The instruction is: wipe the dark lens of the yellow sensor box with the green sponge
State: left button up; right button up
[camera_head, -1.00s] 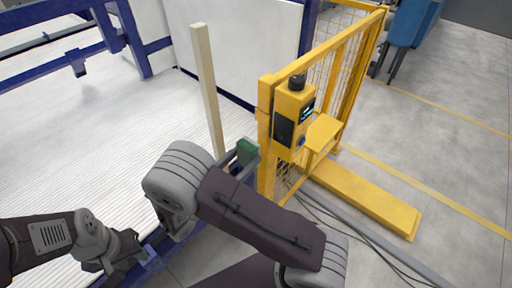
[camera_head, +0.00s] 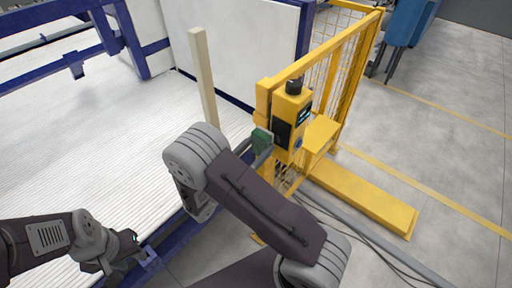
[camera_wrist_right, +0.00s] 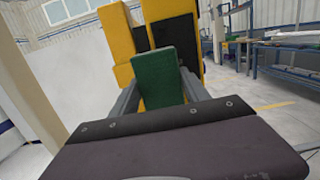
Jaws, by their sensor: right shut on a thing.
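The yellow sensor box (camera_head: 294,106) stands on the yellow fence post, with its dark lens (camera_head: 281,133) on the side facing my right arm. My right gripper (camera_head: 263,149) is shut on the green sponge (camera_head: 261,138) and holds it up just left of the lens. In the right wrist view the sponge (camera_wrist_right: 156,76) stands upright between the fingers of the right gripper (camera_wrist_right: 160,94). The box (camera_wrist_right: 172,12) is behind it, its dark face (camera_wrist_right: 166,32) partly covered by the sponge. I cannot tell whether they touch. My left gripper (camera_head: 130,252) is low at the left; its jaws are unclear.
A yellow mesh fence (camera_head: 335,60) runs back from the box. A pale upright post (camera_head: 204,75) stands left of the sponge, beside the white ribbed bed (camera_head: 100,130) with its blue frame. A yellow base beam (camera_head: 365,195) and cables lie on the floor at right.

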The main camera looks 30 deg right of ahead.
aim_at(258, 145)
jog(key=shift+x, duration=1)
dwell(0.4)
jog(key=shift+s, duration=0.1)
jog(key=shift+s+d+p, duration=0.15)
jog(key=shift+s+d, duration=0.1)
jog(key=shift+s, duration=0.35)
jog(key=shift+s+d+p, duration=0.1)
jog(key=shift+s+d, duration=0.1)
jog(key=shift+s, duration=0.45)
jog(key=shift+s+d+p, duration=0.15)
jog(key=shift+s+d, duration=0.1)
jog(key=shift+s, duration=0.35)
jog(key=shift+w+d, duration=0.1)
jog(key=shift+d, duration=0.05)
jog(key=shift+w+a+f+p, duration=0.1)
jog(key=shift+w+a, duration=0.2)
jog(key=shift+w, duration=0.3)
jog(key=shift+w+a+p, duration=0.1)
jog(key=shift+w+a, duration=0.2)
jog(key=shift+w, duration=0.35)
jog(key=shift+w+a+p, duration=0.1)
jog(key=shift+w+a, duration=0.2)
jog(key=shift+w, duration=0.3)
jog(key=shift+r+v, duration=0.2)
jog(key=shift+v, duration=1.3)
jog(key=shift+r+v, duration=0.15)
jog(key=shift+v, duration=1.35)
